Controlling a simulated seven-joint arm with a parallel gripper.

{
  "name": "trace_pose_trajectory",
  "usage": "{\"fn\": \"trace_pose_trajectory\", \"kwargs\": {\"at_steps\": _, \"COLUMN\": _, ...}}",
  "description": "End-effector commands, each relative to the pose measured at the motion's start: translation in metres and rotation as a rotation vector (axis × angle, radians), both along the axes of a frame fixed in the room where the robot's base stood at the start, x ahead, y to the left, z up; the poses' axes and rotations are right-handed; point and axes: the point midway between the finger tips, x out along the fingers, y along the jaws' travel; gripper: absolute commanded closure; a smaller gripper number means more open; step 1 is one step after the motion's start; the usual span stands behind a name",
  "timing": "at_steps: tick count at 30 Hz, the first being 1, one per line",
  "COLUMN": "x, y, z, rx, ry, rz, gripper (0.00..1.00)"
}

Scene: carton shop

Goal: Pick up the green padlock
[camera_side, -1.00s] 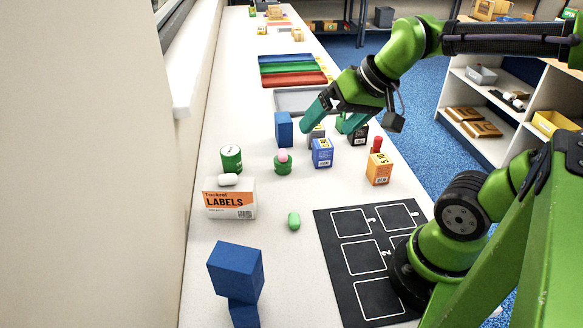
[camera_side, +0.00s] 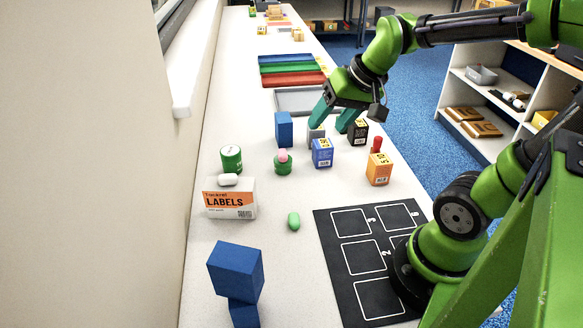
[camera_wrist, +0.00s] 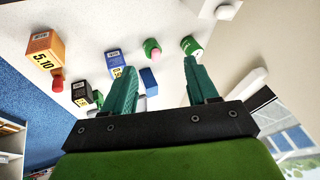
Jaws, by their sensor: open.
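I cannot clearly make out a green padlock in either view. A small grey thing (camera_side: 316,134) stands below my gripper (camera_side: 333,124), partly hidden by its left finger; I cannot tell what it is. In the wrist view a small green patch (camera_wrist: 98,97) shows between the black box and my left finger; its shape is unclear. My gripper is open and empty, its fingers pointing down over the objects. In the wrist view the gripper (camera_wrist: 160,66) has a wide gap between its fingers.
A blue block (camera_side: 284,129), blue box (camera_side: 322,154), black box (camera_side: 358,132) and orange box (camera_side: 378,169) stand close around. Nearer are a green can (camera_side: 231,158), a pink-topped green piece (camera_side: 283,164), a labels box (camera_side: 230,200) and a green capsule (camera_side: 293,220). A grey tray (camera_side: 297,101) lies behind.

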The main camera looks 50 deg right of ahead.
Motion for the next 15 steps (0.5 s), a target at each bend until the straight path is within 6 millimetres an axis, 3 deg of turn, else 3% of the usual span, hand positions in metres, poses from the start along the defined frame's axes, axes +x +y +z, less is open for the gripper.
{"fn": "trace_pose_trajectory", "kwargs": {"at_steps": 1, "x": 0.015, "y": -0.027, "z": -0.005, "rx": -0.004, "ry": 0.034, "rz": -0.052, "gripper": 0.42}}
{"fn": "trace_pose_trajectory", "kwargs": {"at_steps": 6, "x": 0.051, "y": -0.120, "z": -0.022, "rx": -0.040, "ry": 0.108, "rz": -0.158, "gripper": 0.42}}
{"fn": "trace_pose_trajectory", "kwargs": {"at_steps": 12, "x": 0.069, "y": -0.236, "z": -0.054, "rx": -0.113, "ry": 0.177, "rz": -0.208, "gripper": 0.42}}
{"fn": "trace_pose_trajectory", "kwargs": {"at_steps": 15, "x": 0.073, "y": -0.278, "z": -0.064, "rx": -0.160, "ry": 0.192, "rz": -0.194, "gripper": 0.42}}
